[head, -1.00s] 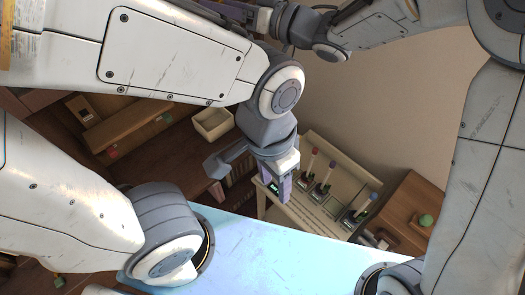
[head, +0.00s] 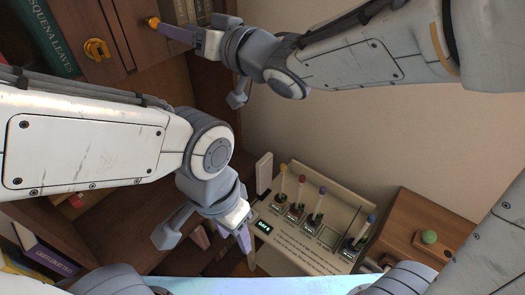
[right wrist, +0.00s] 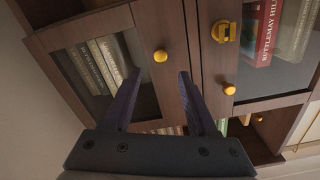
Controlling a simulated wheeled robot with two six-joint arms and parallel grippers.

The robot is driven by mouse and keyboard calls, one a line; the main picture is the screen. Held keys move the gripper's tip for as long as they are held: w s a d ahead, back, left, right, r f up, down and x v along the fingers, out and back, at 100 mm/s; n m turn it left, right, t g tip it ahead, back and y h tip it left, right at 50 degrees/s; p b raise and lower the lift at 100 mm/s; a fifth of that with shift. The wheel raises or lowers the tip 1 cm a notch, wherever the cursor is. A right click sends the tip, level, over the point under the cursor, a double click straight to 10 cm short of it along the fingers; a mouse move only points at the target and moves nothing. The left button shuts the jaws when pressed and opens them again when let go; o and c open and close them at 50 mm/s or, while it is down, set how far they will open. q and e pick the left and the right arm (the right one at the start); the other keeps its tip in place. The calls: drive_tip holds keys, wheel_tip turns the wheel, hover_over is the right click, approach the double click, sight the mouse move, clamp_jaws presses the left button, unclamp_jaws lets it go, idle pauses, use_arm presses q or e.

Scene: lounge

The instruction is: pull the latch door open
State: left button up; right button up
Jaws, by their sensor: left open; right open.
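A dark wooden cabinet with glass-paned doors fills the right wrist view, with a door frame (right wrist: 147,28) at its middle. A brass latch (right wrist: 223,31) sits on the wood right of the seam, with a round knob (right wrist: 229,89) below it. Another knob (right wrist: 160,56) is on the glass door left of the seam. My right gripper (right wrist: 160,77) is open, and this knob shows between its fingertips; contact is unclear. In the head view my right gripper (head: 175,33) is by a knob (head: 153,22), near the latch (head: 97,50). My left gripper (head: 244,239) is open and empty, low in the middle.
A pale console (head: 300,240) with several colour-topped levers and a small display stands beyond my left gripper. A wooden box with a green button (head: 429,237) is at right. Books (head: 42,38) show behind the cabinet glass. A pale blue surface (head: 270,288) crosses the bottom.

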drive_tip(key=s+d+f+g+h+b, duration=0.1)
drive_tip(key=s+d+f+g+h, duration=0.1)
drive_tip(key=f, duration=0.6)
drive_tip(key=s+d+f+g+h+b, duration=0.2)
drive_tip(key=s+d+f+h, duration=0.3)
drive_tip(key=f, duration=0.4)
drive_tip(key=s+d+f+m+g+h+b, duration=0.1)
drive_tip(key=s+d+f+h, duration=0.3)
drive_tip(key=f, duration=0.5)
drive_tip(key=s+d+g, duration=0.1)
drive_tip(key=s+d, duration=0.1)
drive_tip(key=shift+d+f, duration=0.15)
drive_tip(key=shift+d, duration=0.2)
